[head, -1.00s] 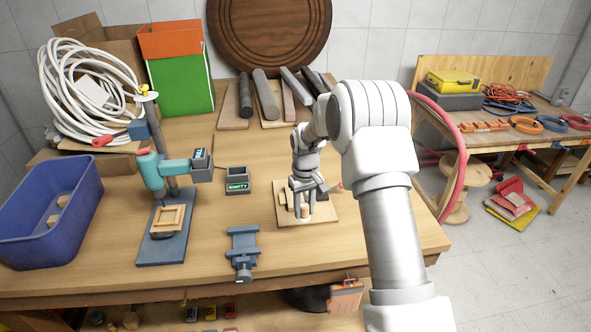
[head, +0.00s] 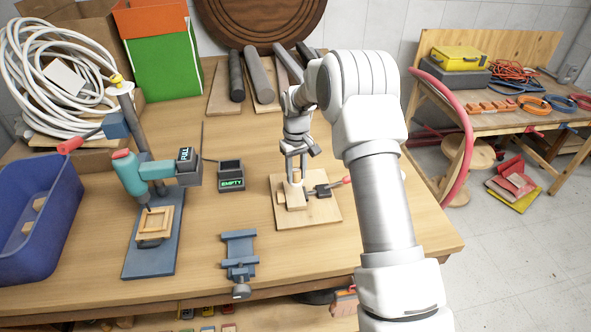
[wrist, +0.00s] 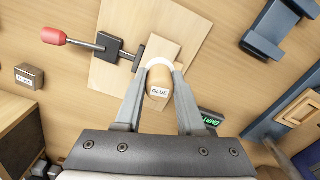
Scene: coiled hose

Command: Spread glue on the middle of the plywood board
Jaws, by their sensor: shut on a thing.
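The plywood board (head: 322,212) lies flat on the workbench, with a smaller pale wooden piece (head: 291,197) on it. In the wrist view the board (wrist: 108,75) and the pale piece (wrist: 150,35) lie beyond my fingers. A dark clamp with a red handle (wrist: 68,40) sits on the board and reaches the pale piece's edge. My gripper (head: 296,174) is shut on a tan bottle labelled GLUE (wrist: 159,88), with a white end toward the board. The bottle is over the pale piece; I cannot tell whether it touches.
A black holder marked EMPTY (head: 231,183) and a blue vise (head: 240,252) stand left of the board. A teal drill (head: 130,172) on a blue stand and a blue bin (head: 60,215) are further left. Dark rods (head: 262,80) lie behind. The bench between vise and board is clear.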

